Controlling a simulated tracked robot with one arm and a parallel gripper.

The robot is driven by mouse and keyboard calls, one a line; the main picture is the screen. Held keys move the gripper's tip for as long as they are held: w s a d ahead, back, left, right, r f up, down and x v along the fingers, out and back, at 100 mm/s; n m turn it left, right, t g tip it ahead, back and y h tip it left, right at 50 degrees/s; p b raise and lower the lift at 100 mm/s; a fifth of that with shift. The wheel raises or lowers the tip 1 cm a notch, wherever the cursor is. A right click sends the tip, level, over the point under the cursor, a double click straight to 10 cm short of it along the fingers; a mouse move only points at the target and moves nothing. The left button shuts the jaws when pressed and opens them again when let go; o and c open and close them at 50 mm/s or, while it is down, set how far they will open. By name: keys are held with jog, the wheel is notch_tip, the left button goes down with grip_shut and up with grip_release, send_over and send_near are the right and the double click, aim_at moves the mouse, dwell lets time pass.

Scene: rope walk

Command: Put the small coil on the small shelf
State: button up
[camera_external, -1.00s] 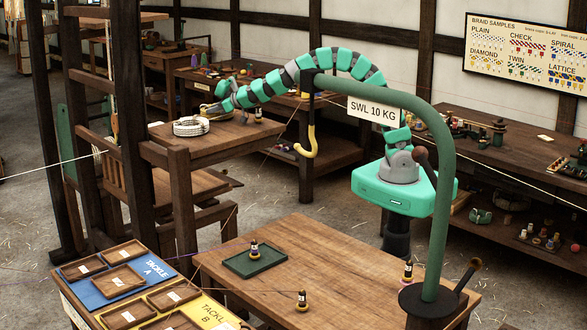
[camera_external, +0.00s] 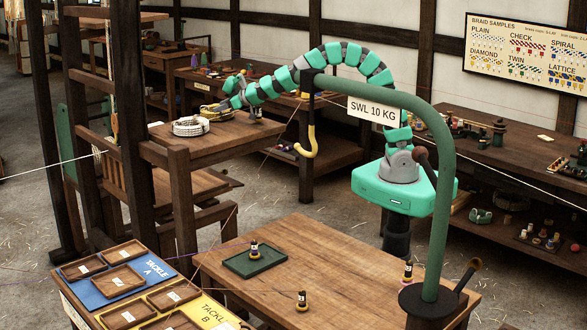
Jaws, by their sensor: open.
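A white coil (camera_external: 191,126) lies flat on the raised wooden shelf (camera_external: 240,133), near its left front. A smaller yellowish coil (camera_external: 213,111) lies just behind and to the right of it, at the shelf's back edge. My gripper (camera_external: 225,103) is open, just above and right of the yellowish coil. Its fingertips are small in this view, and I cannot tell whether they touch this coil.
A small dark spool (camera_external: 257,114) stands on the shelf right of the coils. A green crane post (camera_external: 440,180) with a yellow hook (camera_external: 308,142) stands in front of my arm. The front table (camera_external: 370,270) holds a green tray (camera_external: 254,262) and spools.

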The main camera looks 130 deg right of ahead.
jog(key=v, duration=0.7)
jog(key=shift+s+a+p, duration=0.2)
jog(key=shift+a+p, duration=0.15)
jog(key=shift+r, duration=0.1)
jog(key=w+a+r+n+t+y, duration=0.35)
jog(key=w+a+r+t, duration=0.25)
jog(key=w+a+r, duration=0.7)
jog(key=w+a+r+n+t+y, duration=0.15)
jog(key=a+r, duration=0.35)
jog(key=a, duration=0.5)
jog(key=w+a+r+n+t+y, duration=0.1)
jog(key=a+r+n+t+y, duration=0.15)
jog(key=a+r, duration=0.5)
jog(key=s+a+r+n+y, duration=0.2)
jog(key=s+a+r, duration=0.2)
jog(key=a, duration=0.6)
jog(key=s+a+r+n+y, duration=0.2)
jog(key=s+a+r, duration=0.3)
jog(key=a, duration=0.5)
jog(key=shift+s+a+r+y, duration=0.2)
jog(key=shift+s+y, duration=0.15)
jog(key=shift+s, duration=0.6)
